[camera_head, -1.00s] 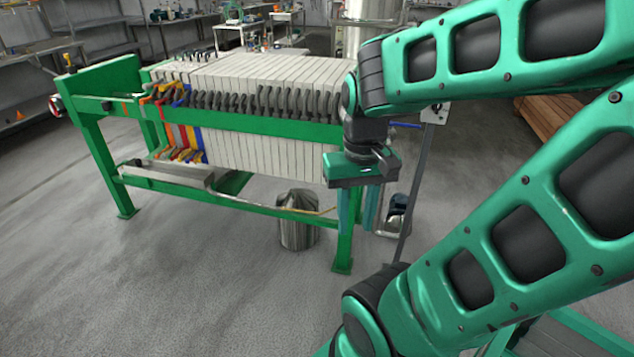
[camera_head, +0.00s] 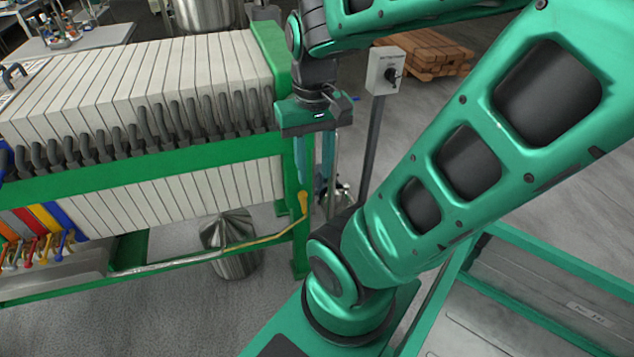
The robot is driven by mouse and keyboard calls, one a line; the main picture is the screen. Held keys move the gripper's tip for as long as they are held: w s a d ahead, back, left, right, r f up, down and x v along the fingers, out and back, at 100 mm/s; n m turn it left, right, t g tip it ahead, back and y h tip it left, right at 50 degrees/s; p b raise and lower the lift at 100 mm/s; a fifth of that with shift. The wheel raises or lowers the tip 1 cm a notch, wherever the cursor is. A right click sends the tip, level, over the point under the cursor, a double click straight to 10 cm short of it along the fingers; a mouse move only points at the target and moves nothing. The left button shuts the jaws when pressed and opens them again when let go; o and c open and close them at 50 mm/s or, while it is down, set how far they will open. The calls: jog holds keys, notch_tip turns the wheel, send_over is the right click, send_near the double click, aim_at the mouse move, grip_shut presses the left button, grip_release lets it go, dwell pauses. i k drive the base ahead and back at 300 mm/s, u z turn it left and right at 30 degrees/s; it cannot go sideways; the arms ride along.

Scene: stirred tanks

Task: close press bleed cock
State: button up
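The filter press (camera_head: 130,170), with pale plates in a green frame, fills the left of the head view. Several coloured cocks with small handles (camera_head: 38,245) sit at its lower left. A pipe runs low along the press to a yellow end piece (camera_head: 303,203) by the green end leg. I cannot tell which fitting is the bleed cock. My gripper (camera_head: 324,180) points down just right of the press's end frame. It seems empty and apart from the press.
A steel bucket (camera_head: 235,250) stands under the press. A grey switch box (camera_head: 384,72) with a black knob stands on a post right of my gripper. Stacked timber (camera_head: 430,57) lies behind.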

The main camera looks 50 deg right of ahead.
aim_at(304, 204)
jog(key=z, duration=0.6)
jog(key=i, duration=0.9)
jog(key=z, duration=0.55)
